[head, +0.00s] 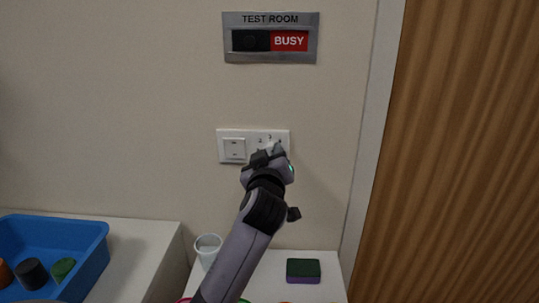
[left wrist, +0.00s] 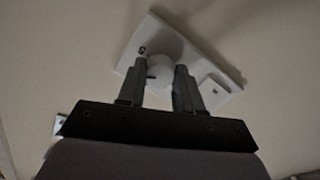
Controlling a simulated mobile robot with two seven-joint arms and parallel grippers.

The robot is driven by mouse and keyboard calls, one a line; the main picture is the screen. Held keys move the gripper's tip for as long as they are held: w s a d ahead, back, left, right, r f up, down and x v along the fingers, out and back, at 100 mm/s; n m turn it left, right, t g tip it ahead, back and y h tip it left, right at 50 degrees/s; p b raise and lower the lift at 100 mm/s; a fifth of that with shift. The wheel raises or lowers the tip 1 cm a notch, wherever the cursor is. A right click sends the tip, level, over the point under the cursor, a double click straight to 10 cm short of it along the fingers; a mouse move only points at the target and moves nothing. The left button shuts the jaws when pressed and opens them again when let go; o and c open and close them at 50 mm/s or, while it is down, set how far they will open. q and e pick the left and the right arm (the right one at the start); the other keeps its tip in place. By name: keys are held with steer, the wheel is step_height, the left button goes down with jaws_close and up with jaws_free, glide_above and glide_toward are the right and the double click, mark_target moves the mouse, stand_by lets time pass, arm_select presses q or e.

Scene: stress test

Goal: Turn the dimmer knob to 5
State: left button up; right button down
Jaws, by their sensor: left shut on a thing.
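The white wall plate (head: 252,133) is on the wall below the sign, with a rocker switch (head: 234,149) on its left half and small dial numbers on its right half. My left gripper (head: 276,152) is at the right half and covers most of the dimmer knob in the head view. In the left wrist view the round white knob (left wrist: 161,66) sits between the two fingers of my left gripper (left wrist: 166,80), which is shut on it. The plate (left wrist: 205,62) shows behind it. I cannot read where the knob points. My right gripper is not in view.
A sign (head: 270,38) reads TEST ROOM, BUSY. Below are a blue bin (head: 92,246) with several round things, a white cup (head: 208,245) and a dark green-topped sponge (head: 303,271) on a white surface. A wooden door (head: 460,150) stands at right.

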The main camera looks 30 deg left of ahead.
arm_select(q)
steer(key=m+p, duration=0.2)
steer(key=m, duration=0.2)
steer(key=shift+m, duration=2.5)
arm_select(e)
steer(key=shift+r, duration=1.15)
arm_select(q)
steer(key=o, duration=1)
steer(key=shift+o, duration=0.2)
steer(key=shift+s, duration=0.1)
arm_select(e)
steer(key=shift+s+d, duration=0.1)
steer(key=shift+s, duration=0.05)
